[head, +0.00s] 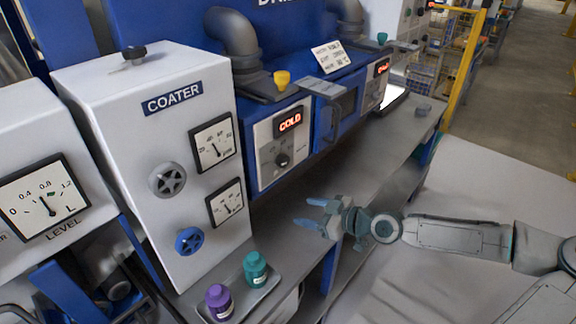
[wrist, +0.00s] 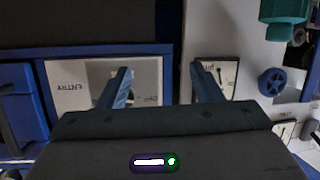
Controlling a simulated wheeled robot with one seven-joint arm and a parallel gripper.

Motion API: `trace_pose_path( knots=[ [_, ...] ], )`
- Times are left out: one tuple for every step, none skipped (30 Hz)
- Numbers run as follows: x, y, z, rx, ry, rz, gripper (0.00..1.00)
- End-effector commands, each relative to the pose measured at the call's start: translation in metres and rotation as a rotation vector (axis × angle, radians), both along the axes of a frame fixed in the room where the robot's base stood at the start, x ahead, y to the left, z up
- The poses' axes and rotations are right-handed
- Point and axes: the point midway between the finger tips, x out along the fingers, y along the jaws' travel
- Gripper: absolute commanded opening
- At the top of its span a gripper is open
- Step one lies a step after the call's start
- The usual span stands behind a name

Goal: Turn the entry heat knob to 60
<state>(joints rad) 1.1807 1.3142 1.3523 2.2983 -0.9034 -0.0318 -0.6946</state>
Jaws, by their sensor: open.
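The entry heat knob (head: 283,160) is a small black dial on a pale panel of the blue dryer, below a red display (head: 290,121) reading COLD. In the head view my gripper (head: 310,212) is open and empty, in front of and below this panel, apart from the knob. The wrist view shows the ENTRY panel (wrist: 72,88) upside down, behind my left finger. The knob cannot be made out clearly there; the finger covers part of the panel. The knob's exact setting is too small to read.
A dryer handle (head: 322,88) sticks out right of the panel. Teal (head: 255,269) and purple (head: 219,302) bottles stand on a tray below.

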Motion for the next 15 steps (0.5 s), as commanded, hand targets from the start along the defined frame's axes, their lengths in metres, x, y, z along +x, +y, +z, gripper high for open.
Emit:
trace_pose_path(
  knots=[
    [0.009,-0.009,0.014,0.056,-0.054,-0.031,0.59],
    [0.013,-0.013,0.022,0.081,-0.085,-0.045,0.59],
    [0.017,-0.019,0.033,0.110,-0.124,-0.066,0.59],
    [0.020,-0.023,0.039,0.128,-0.147,-0.077,0.59],
    [0.023,-0.028,0.045,0.146,-0.170,-0.090,0.59],
    [0.025,-0.033,0.052,0.163,-0.195,-0.105,0.59],
    [0.027,-0.036,0.056,0.174,-0.211,-0.113,0.59],
    [0.028,-0.038,0.059,0.182,-0.225,-0.121,0.59],
    [0.030,-0.041,0.063,0.191,-0.238,-0.129,0.59],
    [0.031,-0.042,0.065,0.195,-0.245,-0.133,0.59],
    [0.031,-0.043,0.066,0.199,-0.250,-0.136,0.59],
    [0.033,-0.042,0.068,0.201,-0.254,-0.137,0.59],
    [0.034,-0.041,0.068,0.202,-0.255,-0.138,0.59],
    [0.035,-0.039,0.069,0.202,-0.255,-0.137,0.59],
    [0.037,-0.036,0.069,0.201,-0.254,-0.135,0.59]
  ],
)
